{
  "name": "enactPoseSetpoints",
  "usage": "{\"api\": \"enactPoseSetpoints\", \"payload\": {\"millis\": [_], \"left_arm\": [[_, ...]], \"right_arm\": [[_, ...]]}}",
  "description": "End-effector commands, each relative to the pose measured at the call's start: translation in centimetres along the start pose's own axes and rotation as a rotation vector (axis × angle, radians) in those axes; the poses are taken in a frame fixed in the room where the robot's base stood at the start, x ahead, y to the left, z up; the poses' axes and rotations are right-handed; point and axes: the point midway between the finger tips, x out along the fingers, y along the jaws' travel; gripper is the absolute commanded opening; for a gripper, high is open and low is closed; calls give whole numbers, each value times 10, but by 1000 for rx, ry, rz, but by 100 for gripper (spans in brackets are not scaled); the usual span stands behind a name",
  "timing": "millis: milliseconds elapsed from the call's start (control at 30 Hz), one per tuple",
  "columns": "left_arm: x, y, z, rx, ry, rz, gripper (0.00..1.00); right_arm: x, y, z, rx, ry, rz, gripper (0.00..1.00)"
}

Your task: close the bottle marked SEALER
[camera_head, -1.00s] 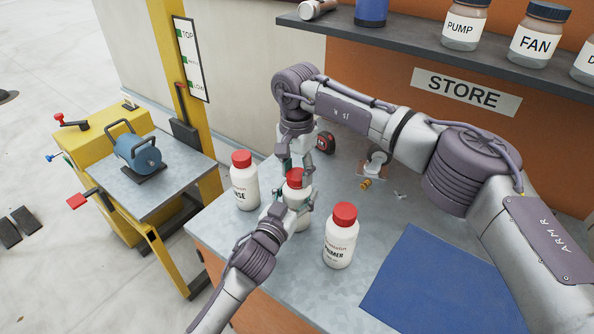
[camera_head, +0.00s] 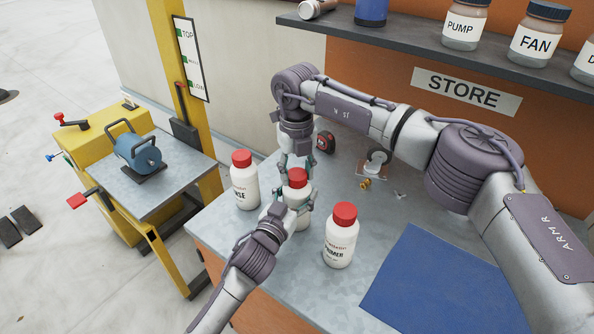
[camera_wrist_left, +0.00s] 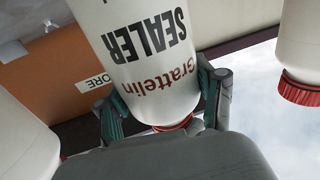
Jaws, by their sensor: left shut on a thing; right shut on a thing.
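The SEALER bottle is white with a red cap; its label shows in the left wrist view (camera_wrist_left: 150,45), and it is the middle bottle in the head view (camera_head: 302,221). My left gripper (camera_head: 292,206) is shut on the bottle's body; its fingers lie on both sides in the left wrist view (camera_wrist_left: 165,100). My right gripper (camera_head: 298,175) comes down from above and is shut on the red cap (camera_head: 297,180). The cap sits at the bottle's top, in line with it. How far it is screwed down cannot be told.
A RINSE-like bottle (camera_head: 244,187), its label partly hidden, stands to the left and a PRIMER bottle (camera_head: 340,240) to the right, both red-capped and close by. A blue mat (camera_head: 435,285) lies at the right. A tape measure (camera_head: 325,142) and a caster (camera_head: 376,160) lie behind.

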Motion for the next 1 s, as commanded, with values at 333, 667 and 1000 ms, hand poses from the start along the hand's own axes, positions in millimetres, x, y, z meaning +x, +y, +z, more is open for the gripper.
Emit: {"api": "enactPoseSetpoints", "payload": {"millis": [333, 667, 1000], "left_arm": [[0, 1, -1, 0, 2, 3, 0], [0, 1, 0, 0, 2, 2, 0], [0, 0, 0, 0, 1, 1, 0]], "right_arm": [[0, 0, 1, 509, -4, 0, 5], [0, 0, 1, 506, -3, 0, 72], [-9, 0, 1, 505, -4, 0, 72]]}}
